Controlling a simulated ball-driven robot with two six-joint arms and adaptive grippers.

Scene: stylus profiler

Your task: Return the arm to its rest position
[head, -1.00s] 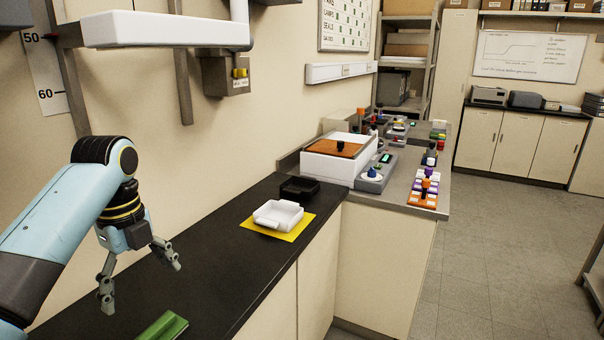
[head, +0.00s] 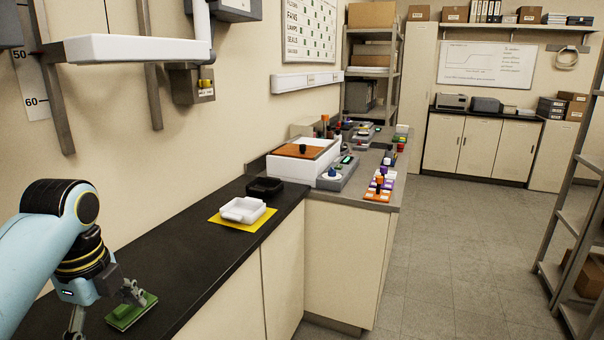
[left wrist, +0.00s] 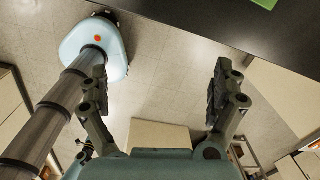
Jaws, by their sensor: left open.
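My left arm comes in from the left in the head view. Its gripper (head: 103,312) hangs low at the left edge of the picture, one finger overlapping the view of a green block (head: 135,312) on the black counter. In the left wrist view the two fingers of my left gripper (left wrist: 160,85) are spread wide, with nothing between them but floor and a pale cabinet panel further off. A bit of green (left wrist: 265,3) shows on the dark counter at the top edge there. My right gripper is not in view.
On the black counter (head: 180,255) are a white tray (head: 243,212) on a yellow mat (head: 226,226) and a black tray (head: 264,187). A shelf rack (head: 555,262) stands at the right. The floor (head: 470,230) between is clear.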

